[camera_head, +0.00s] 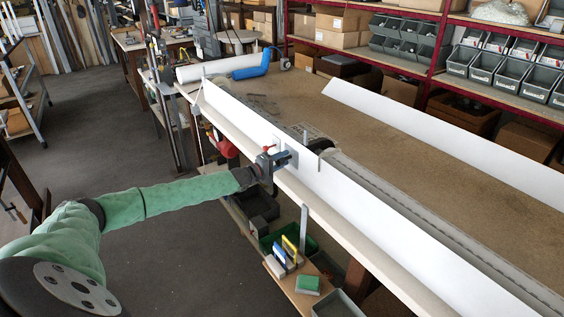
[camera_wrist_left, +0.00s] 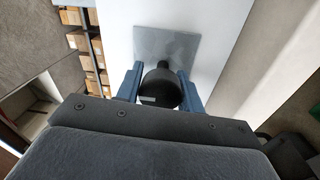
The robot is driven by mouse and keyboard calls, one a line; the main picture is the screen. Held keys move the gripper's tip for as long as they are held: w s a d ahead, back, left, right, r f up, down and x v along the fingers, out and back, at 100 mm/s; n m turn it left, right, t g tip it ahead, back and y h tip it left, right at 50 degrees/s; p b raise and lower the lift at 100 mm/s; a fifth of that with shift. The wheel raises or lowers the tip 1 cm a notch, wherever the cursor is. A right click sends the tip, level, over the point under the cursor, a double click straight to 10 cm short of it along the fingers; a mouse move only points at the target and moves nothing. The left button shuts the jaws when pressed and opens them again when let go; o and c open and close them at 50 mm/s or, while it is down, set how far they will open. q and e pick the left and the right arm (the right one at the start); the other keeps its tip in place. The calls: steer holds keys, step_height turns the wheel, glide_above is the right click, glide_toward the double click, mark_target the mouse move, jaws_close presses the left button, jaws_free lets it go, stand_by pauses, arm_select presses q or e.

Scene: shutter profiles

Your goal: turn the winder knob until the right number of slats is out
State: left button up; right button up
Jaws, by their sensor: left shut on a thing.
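The winder knob (camera_wrist_left: 160,88) is dark and rounded and stands out from a grey square plate (camera_wrist_left: 166,48) on a white panel. My left gripper (camera_wrist_left: 157,86) has its blue fingers on both sides of the knob and is shut on it. In the head view my left gripper (camera_head: 284,159) is at the plate on the front white board (camera_head: 300,165), and it hides the knob there. The grey slatted strip (camera_head: 420,222) lies along the bench behind the board, running to the lower right. My right gripper does not show.
A second white board (camera_head: 450,140) stands along the far side of the brown bench top (camera_head: 370,125). A small low shelf (camera_head: 295,285) with coloured items is below the front edge.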

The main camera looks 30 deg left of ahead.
mark_target(277, 163)
arm_select(q)
steer(key=shift+f, duration=0.1)
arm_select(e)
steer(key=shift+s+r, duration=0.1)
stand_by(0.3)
arm_select(q)
steer(key=o, duration=1)
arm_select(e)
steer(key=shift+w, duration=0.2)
arm_select(q)
steer(key=shift+s+a+f, duration=0.1)
steer(key=shift+s+a, duration=0.1)
steer(key=shift+s, duration=0.2)
steer(key=b+v, duration=0.2)
steer(key=v, duration=0.3)
steer(key=shift+s, duration=0.25)
steer(key=shift+b+v, duration=0.3)
steer(key=shift+v, duration=0.45)
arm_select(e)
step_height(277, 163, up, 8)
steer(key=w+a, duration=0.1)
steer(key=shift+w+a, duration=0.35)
arm_select(q)
steer(key=shift+a, duration=0.1)
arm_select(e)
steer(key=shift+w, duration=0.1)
